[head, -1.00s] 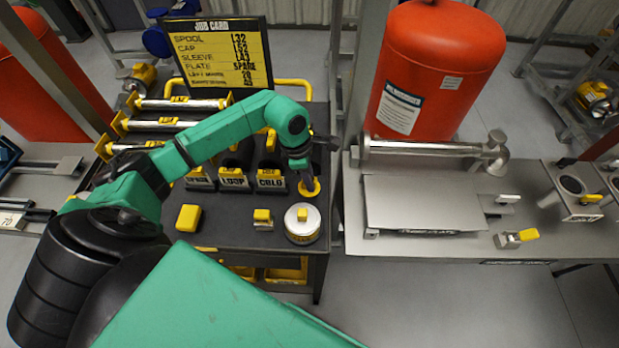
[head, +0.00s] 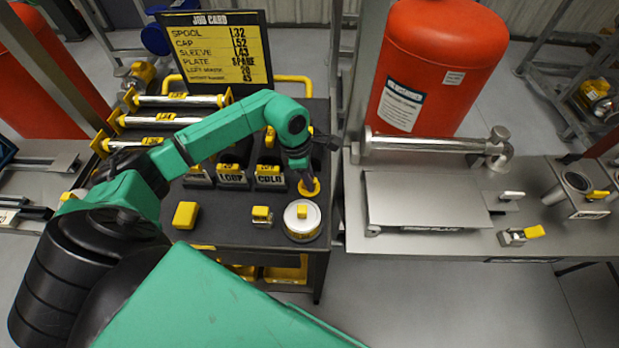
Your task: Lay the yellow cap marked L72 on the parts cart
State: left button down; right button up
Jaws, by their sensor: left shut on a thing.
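My left gripper (head: 308,178) reaches over the right side of the dark parts cart (head: 243,231) and is shut on a yellow round cap (head: 310,188). The cap is at or just above the cart top; I cannot tell if it touches. Its marking is too small to read. The cap is just behind a round white-and-yellow piece (head: 302,220) and right of the black holders. My right gripper is not in view.
A yellow block (head: 186,215) and a small yellow-topped piece (head: 261,215) sit on the cart front. Labelled black holders (head: 233,178) and a job card board (head: 215,52) stand behind. A grey bench (head: 430,245) with a metal plate adjoins on the right.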

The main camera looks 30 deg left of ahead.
pick_arm(q)
jog(key=shift+f, duration=0.25)
jog(key=c, duration=0.6)
grip_release()
jog(key=shift+c, duration=0.2)
jog(key=shift+c, duration=0.8)
jog(key=shift+r, duration=0.1)
jog(key=shift+w+d+p+v, duration=0.1)
jog(key=shift+d+p+v, duration=0.15)
jog(key=shift+p+v, duration=0.8)
jog(key=shift+w+d+p+v, duration=0.2)
jog(key=shift+p+v, duration=0.3)
jog(key=shift+v, duration=1.1)
jog(key=shift+w+d+p+v, duration=0.1)
jog(key=shift+d+p+v, duration=0.2)
jog(key=shift+p+v, duration=0.75)
jog(key=shift+s+r+b, duration=0.15)
jog(key=shift+r+b, duration=0.15)
jog(key=shift+r, duration=0.1)
